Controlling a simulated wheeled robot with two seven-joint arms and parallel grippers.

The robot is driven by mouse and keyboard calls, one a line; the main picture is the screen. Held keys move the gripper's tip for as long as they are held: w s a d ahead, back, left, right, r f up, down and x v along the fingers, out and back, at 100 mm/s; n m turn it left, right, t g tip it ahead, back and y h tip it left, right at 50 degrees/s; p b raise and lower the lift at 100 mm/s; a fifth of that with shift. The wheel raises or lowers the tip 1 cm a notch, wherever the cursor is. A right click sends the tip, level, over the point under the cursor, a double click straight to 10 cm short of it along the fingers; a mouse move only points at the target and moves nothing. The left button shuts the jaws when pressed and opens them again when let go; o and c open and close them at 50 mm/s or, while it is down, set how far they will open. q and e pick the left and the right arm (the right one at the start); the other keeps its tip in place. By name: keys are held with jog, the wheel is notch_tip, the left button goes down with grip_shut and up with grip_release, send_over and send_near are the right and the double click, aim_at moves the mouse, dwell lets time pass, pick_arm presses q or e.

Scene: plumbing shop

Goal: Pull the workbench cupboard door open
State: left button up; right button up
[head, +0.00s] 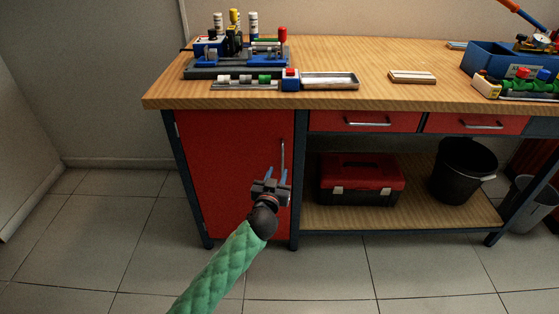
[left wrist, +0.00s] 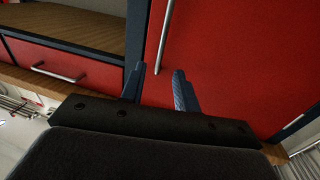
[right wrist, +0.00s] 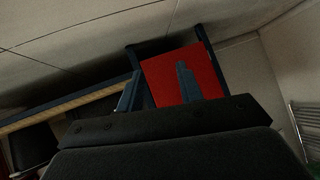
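The red cupboard door (head: 232,165) is under the left end of the workbench and looks shut, flush in its dark frame. Its thin vertical metal bar handle (head: 283,155) is near the door's right edge. My left gripper (head: 276,174) is open in front of the door, by the handle's lower part. In the left wrist view the handle (left wrist: 166,35) ends between the two fingertips (left wrist: 160,70) as seen from there. I cannot tell how far in front of it they are. My right gripper (right wrist: 158,82) is open and empty; it is outside the head view. The door (right wrist: 178,78) shows beyond it.
The wooden benchtop (head: 370,66) carries a vise-like fixture (head: 235,60), a metal tray (head: 330,81) and a blue toolbox (head: 505,62). Two red drawers sit right of the door. A red toolbox (head: 360,180) and black bucket (head: 460,170) stand on the lower shelf. The tiled floor before the door is clear.

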aim_at(282, 158)
pick_arm(q)
jog(key=shift+w+d, duration=0.25)
jog(key=shift+w, duration=1)
jog(key=shift+w+d, duration=0.2)
jog(key=shift+w, duration=1.1)
jog(key=shift+w+d, duration=0.25)
jog(key=shift+w, duration=1)
grip_shut()
